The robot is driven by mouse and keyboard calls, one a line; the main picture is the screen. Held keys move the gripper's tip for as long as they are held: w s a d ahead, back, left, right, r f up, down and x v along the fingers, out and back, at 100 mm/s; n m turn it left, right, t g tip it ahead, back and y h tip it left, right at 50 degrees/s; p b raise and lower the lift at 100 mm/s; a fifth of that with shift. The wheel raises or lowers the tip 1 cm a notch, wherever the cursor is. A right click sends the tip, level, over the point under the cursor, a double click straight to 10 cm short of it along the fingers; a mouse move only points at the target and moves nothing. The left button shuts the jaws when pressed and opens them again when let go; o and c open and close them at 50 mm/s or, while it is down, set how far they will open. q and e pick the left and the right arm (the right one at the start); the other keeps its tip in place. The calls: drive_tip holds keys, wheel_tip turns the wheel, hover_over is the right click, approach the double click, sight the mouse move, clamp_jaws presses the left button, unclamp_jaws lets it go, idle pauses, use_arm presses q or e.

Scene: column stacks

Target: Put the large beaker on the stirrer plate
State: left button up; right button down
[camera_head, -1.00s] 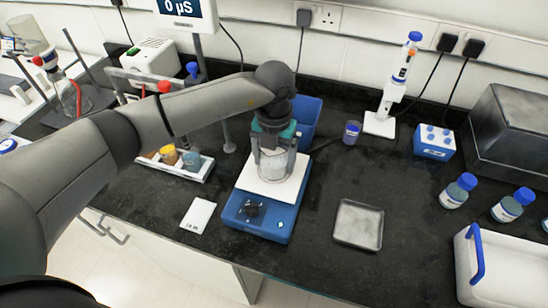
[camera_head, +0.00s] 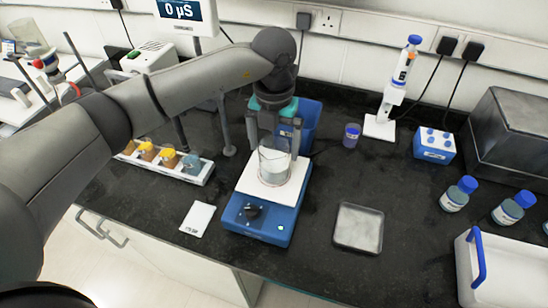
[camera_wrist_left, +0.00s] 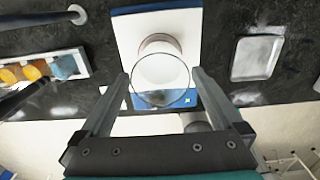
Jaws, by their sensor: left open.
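The large beaker (camera_head: 274,161) is clear glass with pale contents and stands upright on the white top of the blue stirrer plate (camera_head: 255,215). My left gripper (camera_head: 272,138) is just above the beaker, pointing down, with its fingers spread and apart from the glass. In the left wrist view, the open fingers (camera_wrist_left: 160,82) lie either side of the round beaker rim (camera_wrist_left: 160,98), and the stirrer's white top (camera_wrist_left: 186,32) shows behind it. The right gripper is not in view.
A rack of small jars (camera_head: 195,172) stands left of the stirrer, with a white card (camera_head: 198,217) in front. A shallow tray (camera_head: 358,227) lies to the right. A blue bin (camera_head: 308,122) is behind. Blue-capped bottles (camera_head: 455,195) and a white carrier (camera_head: 510,268) are at far right.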

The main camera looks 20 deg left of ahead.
use_arm(q)
wheel_tip(320, 180, up, 6)
